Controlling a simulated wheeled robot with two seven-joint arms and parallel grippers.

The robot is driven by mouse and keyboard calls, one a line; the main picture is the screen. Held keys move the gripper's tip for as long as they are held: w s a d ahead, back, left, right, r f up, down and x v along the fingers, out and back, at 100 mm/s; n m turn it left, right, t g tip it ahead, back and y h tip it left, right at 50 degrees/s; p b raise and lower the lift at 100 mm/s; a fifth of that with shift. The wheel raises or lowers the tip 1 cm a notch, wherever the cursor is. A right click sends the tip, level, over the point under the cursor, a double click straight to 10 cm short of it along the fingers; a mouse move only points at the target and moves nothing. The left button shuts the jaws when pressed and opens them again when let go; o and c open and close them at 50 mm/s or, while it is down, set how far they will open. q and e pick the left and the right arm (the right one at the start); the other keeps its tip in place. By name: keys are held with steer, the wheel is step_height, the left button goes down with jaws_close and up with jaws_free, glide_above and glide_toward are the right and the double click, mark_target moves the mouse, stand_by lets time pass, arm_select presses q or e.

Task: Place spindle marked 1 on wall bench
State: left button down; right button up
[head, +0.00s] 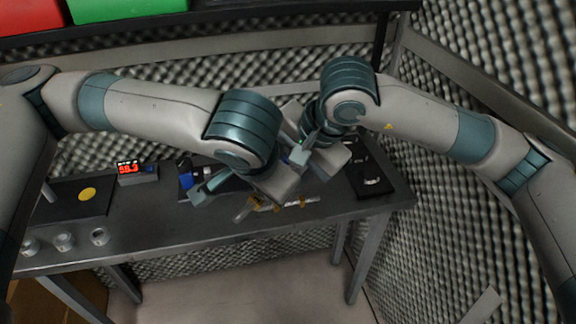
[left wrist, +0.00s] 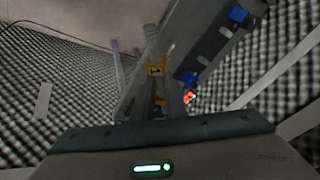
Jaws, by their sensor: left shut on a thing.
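The spindle marked 1 (left wrist: 155,72) shows in the left wrist view as a grey rod with a yellow tag reading 1. My left gripper (left wrist: 152,95) is shut on it. In the head view my left gripper (head: 250,198) is low over the dark bench (head: 190,228), partly hidden by its own wrist. Pale rod parts with yellow-orange bits (head: 302,202) show just below it; I cannot tell whether they touch the bench. My right gripper (head: 308,148) is close beside the left hand, and its fingertips are too overlapped to read.
On the bench's left are a red-digit display (head: 138,172), a black plate with a yellow disc (head: 88,194) and metal cups (head: 64,241). A blue-and-black item (head: 187,178) stands near the left hand. A black tray (head: 372,184) lies at the right end. The front middle strip is clear.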

steer(key=shift+c, duration=0.3)
jaws_close()
arm_select(q)
steer(key=c, duration=1.7)
jaws_free()
steer(key=shift+s+r, duration=0.1)
steer(key=shift+r, duration=0.1)
